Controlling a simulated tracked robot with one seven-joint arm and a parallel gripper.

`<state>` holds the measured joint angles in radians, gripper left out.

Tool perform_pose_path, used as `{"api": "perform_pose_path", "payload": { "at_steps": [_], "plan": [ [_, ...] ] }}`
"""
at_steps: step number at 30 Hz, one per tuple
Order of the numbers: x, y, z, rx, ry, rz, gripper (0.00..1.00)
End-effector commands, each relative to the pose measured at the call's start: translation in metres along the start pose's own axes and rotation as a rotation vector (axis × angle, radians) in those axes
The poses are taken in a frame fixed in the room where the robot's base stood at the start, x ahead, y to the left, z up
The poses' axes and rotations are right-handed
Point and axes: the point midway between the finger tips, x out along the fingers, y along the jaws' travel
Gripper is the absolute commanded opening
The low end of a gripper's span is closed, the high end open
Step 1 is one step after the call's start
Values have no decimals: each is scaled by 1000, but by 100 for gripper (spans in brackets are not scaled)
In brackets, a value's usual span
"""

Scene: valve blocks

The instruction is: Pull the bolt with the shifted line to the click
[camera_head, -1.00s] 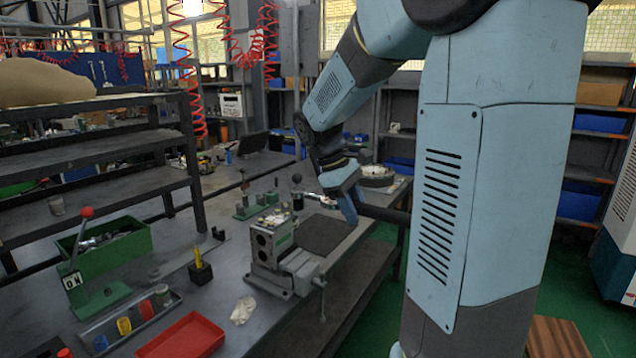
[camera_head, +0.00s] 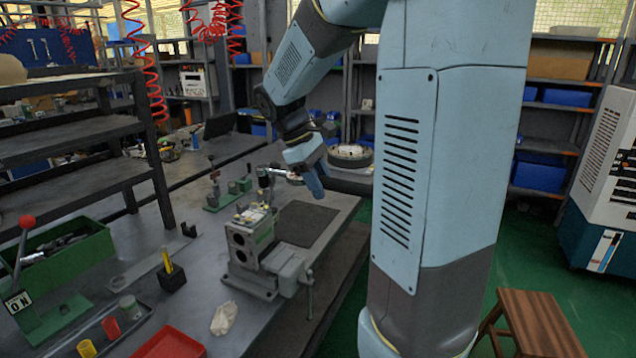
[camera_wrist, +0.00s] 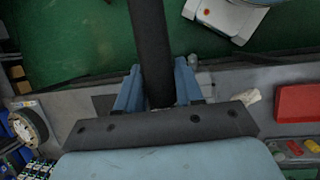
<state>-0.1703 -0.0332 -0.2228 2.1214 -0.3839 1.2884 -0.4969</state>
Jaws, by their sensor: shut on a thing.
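The grey valve block (camera_head: 250,243), with dark round holes in its front face, stands in a vise (camera_head: 287,270) on the bench. Small fittings sit on its top, too small to make out. I cannot pick out a bolt with a shifted line. My gripper (camera_head: 314,181) is beyond the block, up and to its right, apart from it. In the wrist view its blue fingers (camera_wrist: 158,92) are shut on a thick black rod (camera_wrist: 151,45), which runs out past the fingertips. Part of this dark rod (camera_head: 348,186) shows right of the gripper.
A red-knobbed lever on a green stand (camera_head: 27,222), a red tray (camera_head: 170,344) and a white rag (camera_head: 224,318) are on the bench. A dark mat (camera_head: 303,224) lies behind the vise. A wooden stool (camera_head: 535,322) stands on the green floor at right.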

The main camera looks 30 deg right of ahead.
Motion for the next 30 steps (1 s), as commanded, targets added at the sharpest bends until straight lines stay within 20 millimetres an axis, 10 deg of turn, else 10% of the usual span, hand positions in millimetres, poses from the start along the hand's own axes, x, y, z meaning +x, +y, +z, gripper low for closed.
{"api": "perform_pose_path", "payload": {
  "at_steps": [30],
  "plan": [
    [43,-9,-19,-3,1,2,0]
  ]
}}
